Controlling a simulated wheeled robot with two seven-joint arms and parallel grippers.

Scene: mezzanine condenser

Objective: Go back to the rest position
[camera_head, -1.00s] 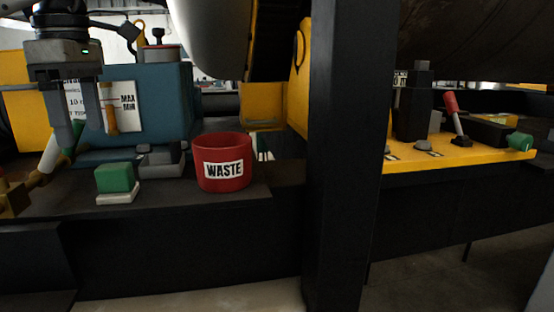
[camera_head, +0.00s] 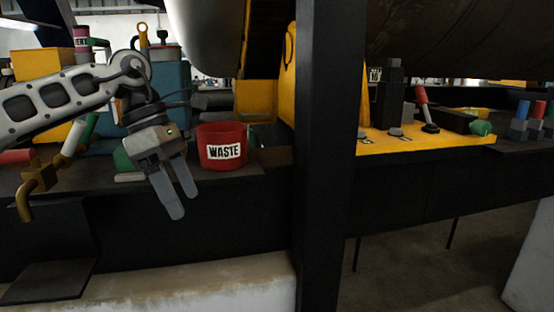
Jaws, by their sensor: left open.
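My left gripper (camera_head: 182,202) hangs in front of the dark bench, its two fingers pointing down and slightly right. The fingers are apart with nothing between them. My left arm comes in from the left and bends at a joint above the gripper. The gripper is to the left of the red waste bin (camera_head: 222,158) and apart from it. My right gripper does not show.
A dark post (camera_head: 325,160) stands right of the bin. A yellow panel (camera_head: 430,142) with a red-handled lever (camera_head: 425,105) lies beyond it. A brass tap (camera_head: 38,180) juts out at left. Open floor (camera_head: 430,265) shows at lower right.

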